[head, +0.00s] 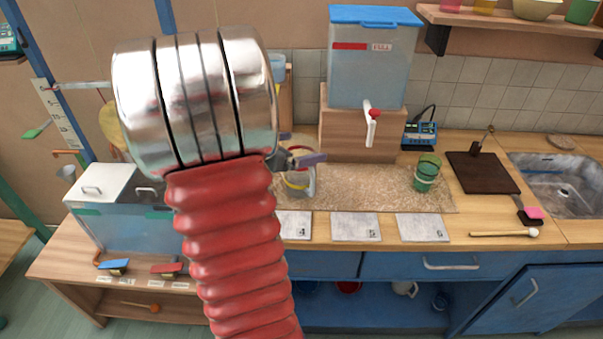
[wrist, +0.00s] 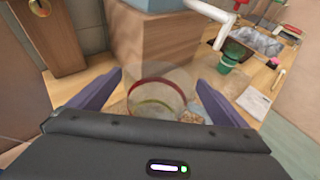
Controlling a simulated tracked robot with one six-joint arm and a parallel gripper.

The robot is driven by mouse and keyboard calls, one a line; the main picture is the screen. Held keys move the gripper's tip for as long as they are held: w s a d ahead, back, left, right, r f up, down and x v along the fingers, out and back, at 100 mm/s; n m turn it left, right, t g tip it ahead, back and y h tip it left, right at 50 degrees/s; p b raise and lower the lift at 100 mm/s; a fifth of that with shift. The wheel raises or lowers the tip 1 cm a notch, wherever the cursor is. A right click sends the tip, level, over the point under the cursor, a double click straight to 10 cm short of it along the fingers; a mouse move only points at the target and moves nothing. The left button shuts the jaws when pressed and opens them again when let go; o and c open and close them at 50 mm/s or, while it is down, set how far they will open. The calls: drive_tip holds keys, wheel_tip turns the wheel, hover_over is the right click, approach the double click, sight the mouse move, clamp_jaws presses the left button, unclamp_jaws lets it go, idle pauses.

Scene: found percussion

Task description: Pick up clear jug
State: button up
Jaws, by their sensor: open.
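The clear jug (head: 299,186) stands on the speckled counter mat, left of the wooden block, partly behind my arm. It is see-through, with a yellow band low down. In the wrist view the clear jug (wrist: 157,92) shows a red band and a yellow band, between my two purple fingers. My gripper (head: 300,149) is open, at the jug's upper part in the head view. In the wrist view my gripper (wrist: 159,77) has a finger on each side of the jug, with no clear contact. The jug's lower part is hidden by the gripper body.
A wooden block (head: 358,145) carrying a water tank (head: 370,75) with a red-and-white tap (head: 371,122) stands close behind the jug. Numbered cards (head: 356,227) lie along the front. The mat (head: 375,190) between is clear.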

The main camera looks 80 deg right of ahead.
drive_tip(key=shift+c, duration=0.5)
drive_tip(key=c, duration=1.5)
drive_tip(key=shift+o, duration=0.2)
drive_tip(key=shift+r, duration=0.15)
drive_tip(key=shift+r, duration=0.65)
drive_tip(key=w+a+r, duration=0.1)
drive_tip(key=w+a, duration=0.3)
drive_tip(key=a, duration=0.3)
drive_tip(key=w+a+r, duration=0.1)
drive_tip(key=w+a, duration=0.4)
drive_tip(key=a, duration=0.3)
drive_tip(key=shift+a, duration=0.25)
drive_tip(key=shift+w, duration=0.1)
